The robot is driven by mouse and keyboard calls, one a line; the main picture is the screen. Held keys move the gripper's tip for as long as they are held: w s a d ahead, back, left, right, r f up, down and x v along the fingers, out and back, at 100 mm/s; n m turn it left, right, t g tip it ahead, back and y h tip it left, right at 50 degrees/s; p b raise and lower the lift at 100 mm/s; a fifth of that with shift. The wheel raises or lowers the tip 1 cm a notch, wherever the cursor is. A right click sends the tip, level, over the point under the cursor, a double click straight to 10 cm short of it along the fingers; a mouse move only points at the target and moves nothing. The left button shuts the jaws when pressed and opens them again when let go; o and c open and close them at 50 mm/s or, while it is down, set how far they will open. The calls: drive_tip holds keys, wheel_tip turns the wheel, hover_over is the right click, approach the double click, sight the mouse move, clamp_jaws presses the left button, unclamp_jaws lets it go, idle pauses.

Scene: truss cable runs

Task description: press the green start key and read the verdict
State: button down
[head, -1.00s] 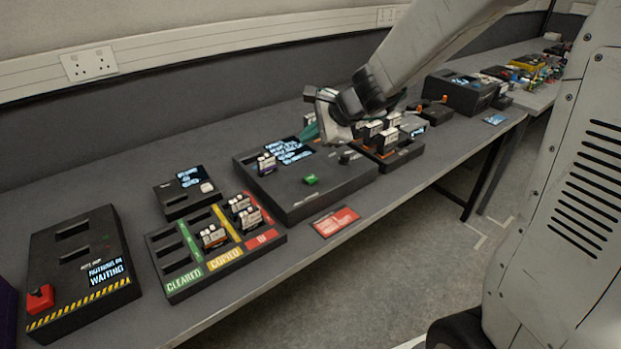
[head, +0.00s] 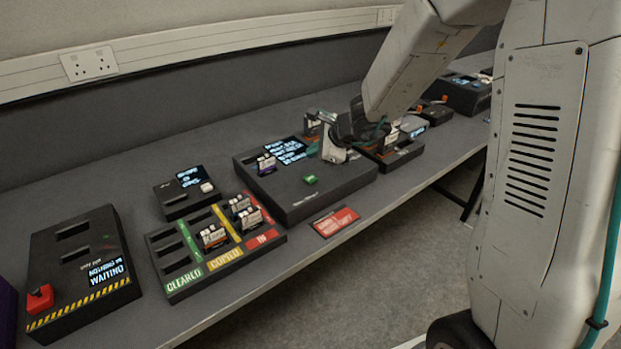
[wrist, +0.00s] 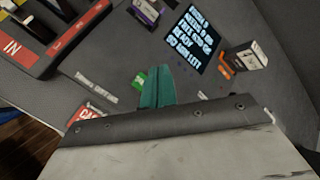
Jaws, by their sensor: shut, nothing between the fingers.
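The green start key (head: 310,180) is a small raised block on the front of a dark console (head: 345,187). In the wrist view, the green key (wrist: 139,81) sits just left of my teal fingertips. My gripper (head: 313,149) is shut and empty, above the console, up and to the right of the key in the head view. In the wrist view, my gripper (wrist: 157,88) appears beside the key; I cannot tell whether they touch. The console's screen (head: 288,150) is lit with pale blue text. In the wrist view, the screen (wrist: 194,38) seems to include "NEEDS A" and "READY"; other words are unclear.
A purple card (head: 266,164) stands in the console left of the screen. A white and dark card (wrist: 245,58) stands right of it. A tray with green, yellow and red lanes (head: 225,258) lies left. A red label (head: 335,221) lies in front. A waiting box (head: 80,290) stands far left.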

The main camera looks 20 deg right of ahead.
sight(314, 179)
drive_tip(key=shift+f, duration=2.6)
drive_tip(key=shift+f, duration=0.35)
drive_tip(key=shift+f, duration=0.55)
idle(0.6)
drive_tip(key=shift+r, duration=0.95)
drive_tip(key=shift+r, duration=2.5)
